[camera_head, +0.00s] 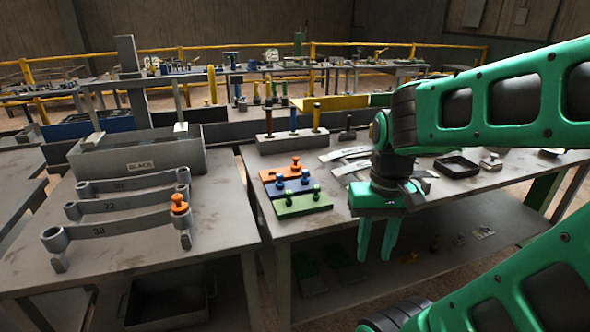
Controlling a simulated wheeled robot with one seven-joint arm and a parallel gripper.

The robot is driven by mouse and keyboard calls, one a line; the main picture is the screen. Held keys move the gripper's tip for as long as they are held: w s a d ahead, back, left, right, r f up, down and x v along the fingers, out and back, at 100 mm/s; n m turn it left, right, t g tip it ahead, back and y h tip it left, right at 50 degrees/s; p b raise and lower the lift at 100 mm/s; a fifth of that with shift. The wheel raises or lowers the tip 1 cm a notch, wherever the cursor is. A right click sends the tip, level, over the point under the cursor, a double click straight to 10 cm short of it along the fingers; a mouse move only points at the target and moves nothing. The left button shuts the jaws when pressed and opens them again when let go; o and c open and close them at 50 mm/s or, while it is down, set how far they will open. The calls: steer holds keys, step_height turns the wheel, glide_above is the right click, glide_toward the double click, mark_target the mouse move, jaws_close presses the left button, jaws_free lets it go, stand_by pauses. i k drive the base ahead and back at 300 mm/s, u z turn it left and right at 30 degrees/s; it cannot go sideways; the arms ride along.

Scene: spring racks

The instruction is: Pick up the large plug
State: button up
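Smaller-looking plugs stand on an orange block (286,172), a blue block (290,186) and a green block (302,204) on the right table. I cannot tell for sure which one is the large plug. My gripper (376,258) points down at the front edge of the right table, right of the green block. Its two green fingers are apart with nothing between them.
Two more grey racks and a grey bin marked PLACE (140,158) stand behind the front rack. A grey block with upright pegs (293,141), flat light plates (350,154) and a black tray (456,167) lie on the right table. A gap separates the tables.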

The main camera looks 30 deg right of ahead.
mark_target(295, 167)
steer(key=z, duration=0.05)
steer(key=i, duration=1)
steer(key=u, duration=0.05)
